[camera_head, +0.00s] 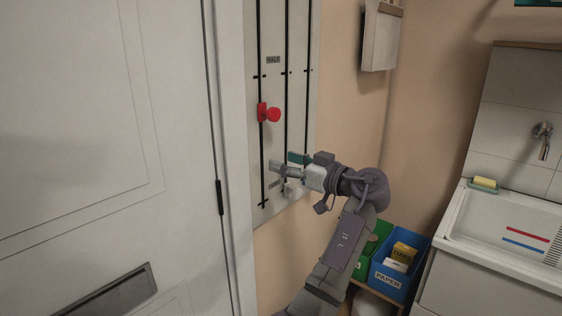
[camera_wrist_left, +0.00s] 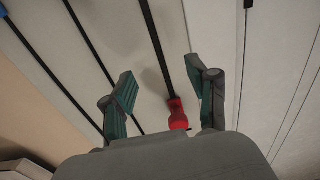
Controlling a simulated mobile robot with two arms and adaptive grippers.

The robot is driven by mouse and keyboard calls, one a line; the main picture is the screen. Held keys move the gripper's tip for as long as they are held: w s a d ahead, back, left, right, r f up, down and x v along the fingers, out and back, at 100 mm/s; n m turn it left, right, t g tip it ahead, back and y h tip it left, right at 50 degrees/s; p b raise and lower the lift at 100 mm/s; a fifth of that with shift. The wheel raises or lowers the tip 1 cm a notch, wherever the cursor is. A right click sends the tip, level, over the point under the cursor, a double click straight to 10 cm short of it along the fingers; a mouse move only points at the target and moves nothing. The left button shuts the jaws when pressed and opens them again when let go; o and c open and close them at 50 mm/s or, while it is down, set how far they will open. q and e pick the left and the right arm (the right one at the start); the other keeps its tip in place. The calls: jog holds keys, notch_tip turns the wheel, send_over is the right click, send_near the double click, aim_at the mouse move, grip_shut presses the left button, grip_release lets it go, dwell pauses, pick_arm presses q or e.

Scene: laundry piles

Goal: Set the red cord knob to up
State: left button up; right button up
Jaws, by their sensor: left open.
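The red knob (camera_head: 272,114) sits on the leftmost black vertical slot of a pale wall panel (camera_head: 273,25). It is below the HALF label (camera_head: 273,59) and its tick, and well above the slot's lower end. My left gripper (camera_head: 284,163) is open and empty in front of the panel, below and slightly right of the red knob in the head view. In the left wrist view the red knob (camera_wrist_left: 177,115) shows between the spread green-padded fingers of the gripper (camera_wrist_left: 160,72), low in the picture; I cannot tell any contact. My right gripper is out of view.
A pale knob (camera_head: 292,190) is partly hidden below my gripper. Two more slots run right of the red knob's slot. A white door (camera_head: 100,100) is at left. A blue PAPER bin (camera_head: 388,280), a green bin (camera_head: 373,240) and a sink (camera_head: 510,215) are at right.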

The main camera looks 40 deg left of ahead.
pick_arm(q)
jog(key=d, duration=1)
jog(key=shift+s, duration=0.4)
